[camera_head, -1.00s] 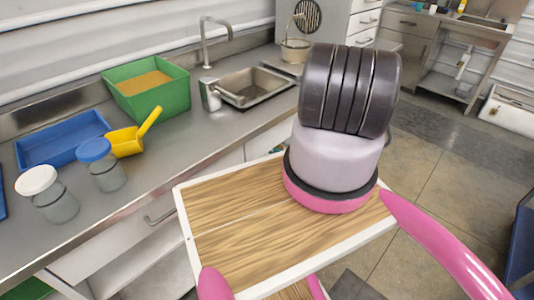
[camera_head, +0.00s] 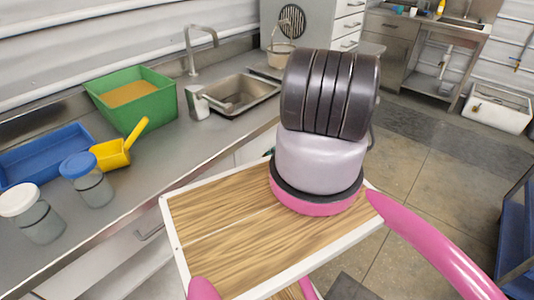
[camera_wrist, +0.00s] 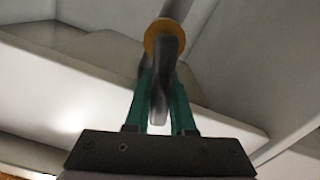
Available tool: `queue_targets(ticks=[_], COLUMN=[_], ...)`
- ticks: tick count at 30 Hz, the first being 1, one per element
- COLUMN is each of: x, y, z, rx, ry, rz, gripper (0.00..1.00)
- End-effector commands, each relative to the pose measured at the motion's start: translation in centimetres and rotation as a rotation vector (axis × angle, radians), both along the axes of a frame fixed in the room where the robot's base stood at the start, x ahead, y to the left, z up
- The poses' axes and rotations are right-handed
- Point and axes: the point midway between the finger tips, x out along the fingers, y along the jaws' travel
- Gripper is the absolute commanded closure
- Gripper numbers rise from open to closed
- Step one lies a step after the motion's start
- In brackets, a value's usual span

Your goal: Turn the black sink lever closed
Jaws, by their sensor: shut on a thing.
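In the camera_wrist view, my gripper (camera_wrist: 161,82) has two green fingers, one on each side of a dark lever (camera_wrist: 160,104). It is shut on this lever. The lever hangs from a grey pipe (camera_wrist: 176,9) with an orange-yellow ring (camera_wrist: 164,36). The upper end of the lever passes in front of the ring. In the camera_head view, a steel sink (camera_head: 243,93) is set in the counter, with a tall grey faucet (camera_head: 190,48) behind it. My gripper and the lever are not visible in that view.
Pale panels (camera_wrist: 75,75) surround the pipe closely. On the counter (camera_head: 170,150) stand a green bin (camera_head: 130,108), a blue tray (camera_head: 45,157), a yellow scoop (camera_head: 112,153) and two lidded jars, one white-lidded (camera_head: 38,222), one blue-lidded (camera_head: 90,188). Open floor (camera_head: 430,200) lies to the right.

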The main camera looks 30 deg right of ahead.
Motion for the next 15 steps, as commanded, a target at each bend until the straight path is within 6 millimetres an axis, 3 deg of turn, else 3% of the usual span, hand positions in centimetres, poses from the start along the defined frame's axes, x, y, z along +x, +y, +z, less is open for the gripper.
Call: queue_targets(ticks=[15], x=[0.09], y=[-0.63], z=[0.13], rx=[0.286], ry=[0.107], rz=[0.000], gripper=[1.00])
